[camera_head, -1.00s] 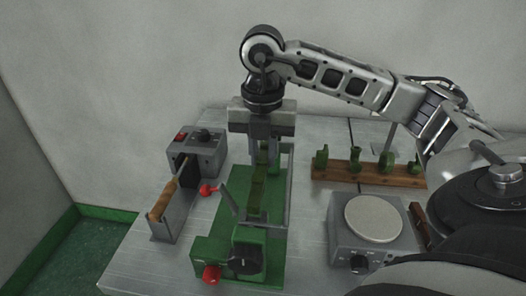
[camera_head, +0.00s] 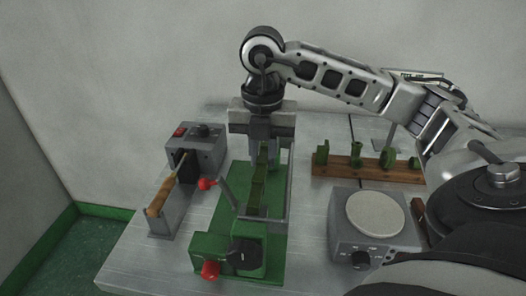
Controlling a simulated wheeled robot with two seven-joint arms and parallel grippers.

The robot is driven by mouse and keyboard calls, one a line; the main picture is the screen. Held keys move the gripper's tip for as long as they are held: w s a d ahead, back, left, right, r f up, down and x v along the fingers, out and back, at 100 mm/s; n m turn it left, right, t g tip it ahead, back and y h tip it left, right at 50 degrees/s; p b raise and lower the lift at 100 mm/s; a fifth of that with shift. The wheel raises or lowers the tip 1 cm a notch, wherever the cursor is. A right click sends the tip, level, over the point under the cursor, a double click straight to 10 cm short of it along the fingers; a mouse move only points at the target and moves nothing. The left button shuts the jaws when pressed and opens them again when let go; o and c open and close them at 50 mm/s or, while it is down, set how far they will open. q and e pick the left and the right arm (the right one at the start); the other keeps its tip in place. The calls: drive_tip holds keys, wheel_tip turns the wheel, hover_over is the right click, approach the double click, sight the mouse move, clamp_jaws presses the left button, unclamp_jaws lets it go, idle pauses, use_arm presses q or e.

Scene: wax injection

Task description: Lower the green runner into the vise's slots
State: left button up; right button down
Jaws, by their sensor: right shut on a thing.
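The green runner (camera_head: 257,190) is a dark green bar held under my right gripper (camera_head: 263,150), which points down and is shut on its far end. The runner runs from the gripper toward the front of the vise. The vise (camera_head: 225,220) has a green base, grey rails and a red knob (camera_head: 210,270) at the front. The runner is over the vise's middle; whether it touches the slots cannot be told from this angle. My left gripper is not in view.
A grey soldering station (camera_head: 196,150) with a wooden-handled iron (camera_head: 160,198) stands left of the vise. A wooden rack (camera_head: 345,170) with several green pieces is at the back right. A grey hot plate (camera_head: 375,215) stands at the right, with bare table between it and the vise.

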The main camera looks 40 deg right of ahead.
sight(263, 156)
use_arm(q)
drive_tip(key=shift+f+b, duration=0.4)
drive_tip(key=shift+b, duration=0.2)
use_arm(e)
drive_tip(key=shift+f, duration=0.85)
drive_tip(key=c, duration=1.2)
unclamp_jaws()
use_arm(q)
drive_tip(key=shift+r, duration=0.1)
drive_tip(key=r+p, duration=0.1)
drive_tip(key=p, duration=0.1)
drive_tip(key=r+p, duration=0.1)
drive_tip(key=p, duration=0.1)
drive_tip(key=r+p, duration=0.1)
drive_tip(key=p, duration=0.1)
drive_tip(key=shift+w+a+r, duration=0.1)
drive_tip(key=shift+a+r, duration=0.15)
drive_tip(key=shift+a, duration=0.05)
use_arm(e)
wheel_tip(263, 156, up, 16)
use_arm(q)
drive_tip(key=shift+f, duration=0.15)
